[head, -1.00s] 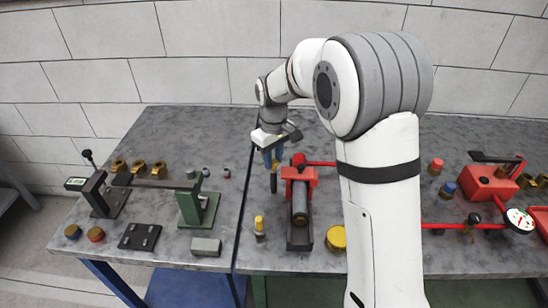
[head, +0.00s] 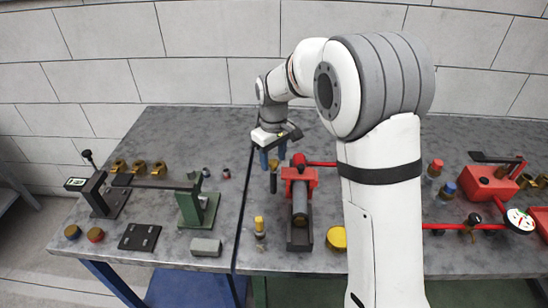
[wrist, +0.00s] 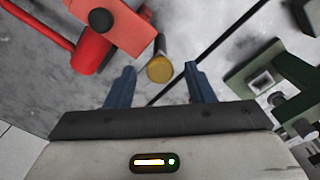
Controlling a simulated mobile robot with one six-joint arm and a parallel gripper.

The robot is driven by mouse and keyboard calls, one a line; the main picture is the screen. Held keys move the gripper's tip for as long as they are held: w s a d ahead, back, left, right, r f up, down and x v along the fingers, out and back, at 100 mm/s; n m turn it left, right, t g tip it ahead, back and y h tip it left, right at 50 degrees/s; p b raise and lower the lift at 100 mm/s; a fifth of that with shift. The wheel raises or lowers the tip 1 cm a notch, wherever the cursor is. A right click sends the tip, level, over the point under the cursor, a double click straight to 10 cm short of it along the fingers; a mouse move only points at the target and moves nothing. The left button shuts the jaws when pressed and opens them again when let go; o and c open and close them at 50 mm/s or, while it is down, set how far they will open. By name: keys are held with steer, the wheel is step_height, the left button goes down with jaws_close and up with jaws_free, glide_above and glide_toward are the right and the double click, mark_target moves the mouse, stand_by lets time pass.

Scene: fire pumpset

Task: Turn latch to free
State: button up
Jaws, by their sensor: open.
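My gripper (head: 273,158) hangs over the back half of the table, left of a red-topped unit (head: 300,175). Its two blue fingers are apart; in the wrist view the open gripper (wrist: 158,72) has nothing clamped in it. A small upright dark piece with a round brass end (wrist: 159,69) shows between and just beyond the fingertips, with gaps on both sides. In the head view this seems to be the dark piece (head: 273,182) below the fingers. I cannot tell for sure which part is the latch. The red unit also shows in the wrist view (wrist: 120,25), with a black knob.
A green stand (head: 197,205) with a dark bar is to the left. A yellow-topped piece (head: 259,228) and a yellow disc (head: 336,238) are near the front. Red piping and a gauge (head: 520,221) are at right.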

mark_target(274, 162)
step_height(274, 162, up, 7)
steer(key=shift+r, duration=0.2)
stand_by(0.3)
steer(key=shift+s+d+r, duration=0.1)
steer(key=shift+d, duration=0.05)
steer(key=s+d+r+m+t, duration=0.1)
steer(key=s+d+r+m, duration=0.3)
steer(key=s+d, duration=0.65)
steer(key=s+d+f+m+t, duration=0.1)
steer(key=s+d+f+m, duration=0.1)
steer(key=s, duration=0.6)
steer(key=s+d+f+m+t, duration=0.1)
steer(key=s+d+f+m, duration=0.1)
steer(key=s+d, duration=0.2)
steer(key=shift+s+m, duration=0.4)
steer(key=shift+s, duration=1.45)
